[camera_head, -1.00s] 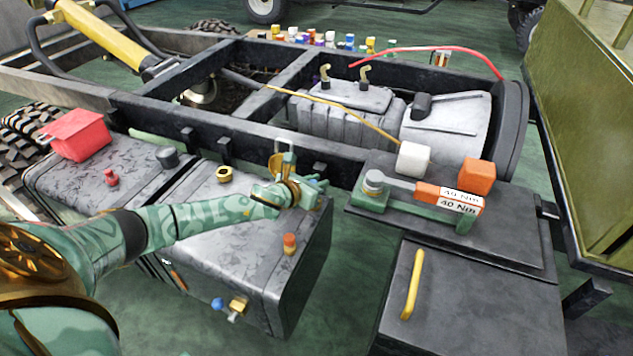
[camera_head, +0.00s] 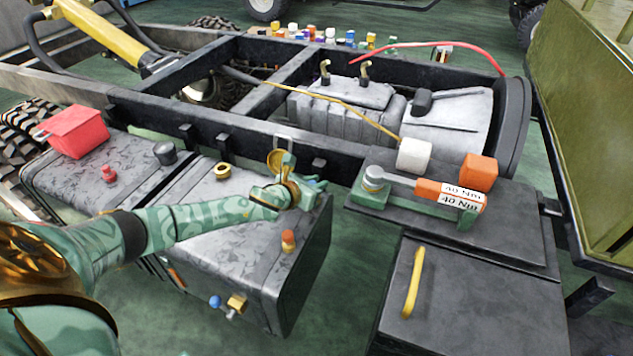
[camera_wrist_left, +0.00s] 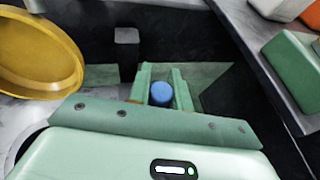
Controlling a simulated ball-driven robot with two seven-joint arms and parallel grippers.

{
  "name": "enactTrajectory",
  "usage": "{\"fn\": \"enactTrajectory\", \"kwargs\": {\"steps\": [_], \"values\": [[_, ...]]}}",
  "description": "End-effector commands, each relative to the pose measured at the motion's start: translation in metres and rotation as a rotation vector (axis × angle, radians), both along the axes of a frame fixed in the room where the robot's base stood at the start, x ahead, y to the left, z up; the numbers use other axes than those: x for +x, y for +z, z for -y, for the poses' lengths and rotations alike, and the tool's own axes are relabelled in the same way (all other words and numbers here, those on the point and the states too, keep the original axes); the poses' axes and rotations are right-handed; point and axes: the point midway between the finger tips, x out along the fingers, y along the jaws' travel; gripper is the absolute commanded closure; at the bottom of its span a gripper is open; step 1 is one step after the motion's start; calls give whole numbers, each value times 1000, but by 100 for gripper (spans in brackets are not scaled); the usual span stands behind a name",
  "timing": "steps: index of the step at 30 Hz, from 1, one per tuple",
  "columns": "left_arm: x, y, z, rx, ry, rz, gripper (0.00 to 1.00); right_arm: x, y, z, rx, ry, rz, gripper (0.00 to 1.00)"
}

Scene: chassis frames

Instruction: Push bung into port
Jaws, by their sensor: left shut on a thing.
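My left gripper (camera_head: 310,187) is over the far right corner of the grey tank (camera_head: 240,240). In the left wrist view its two green fingers (camera_wrist_left: 162,88) are shut on a blue round piece (camera_wrist_left: 161,94), which looks like the bung. A brass disc like an open lid (camera_head: 276,160) stands beside the hand; it also shows in the left wrist view (camera_wrist_left: 40,55). A brass ring (camera_head: 222,171) sits on the tank top, left of the hand. I cannot tell which opening is the port; any opening under the hand is hidden. My right gripper is not in view.
An orange-topped plug (camera_head: 288,240) and a red plug (camera_head: 109,174) stand on the tank tops. The black chassis rail (camera_head: 240,132) runs behind the hand. A torque wrench (camera_head: 440,190), white cylinder (camera_head: 414,155) and orange block (camera_head: 478,172) stand at right.

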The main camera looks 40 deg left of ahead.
Motion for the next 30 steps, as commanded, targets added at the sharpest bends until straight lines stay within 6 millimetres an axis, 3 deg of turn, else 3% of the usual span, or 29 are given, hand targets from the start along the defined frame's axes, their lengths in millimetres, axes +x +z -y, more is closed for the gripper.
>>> {"fn": "enactTrajectory", "kwargs": {"steps": [17,18,20,30], "values": [[0,-16,0,-2,0,-1,100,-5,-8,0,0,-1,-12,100],[0,-14,0,-1,-1,0,69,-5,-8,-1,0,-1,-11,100],[0,-14,0,-1,-1,0,54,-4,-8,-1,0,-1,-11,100],[0,-14,0,0,0,0,54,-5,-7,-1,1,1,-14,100]]}}
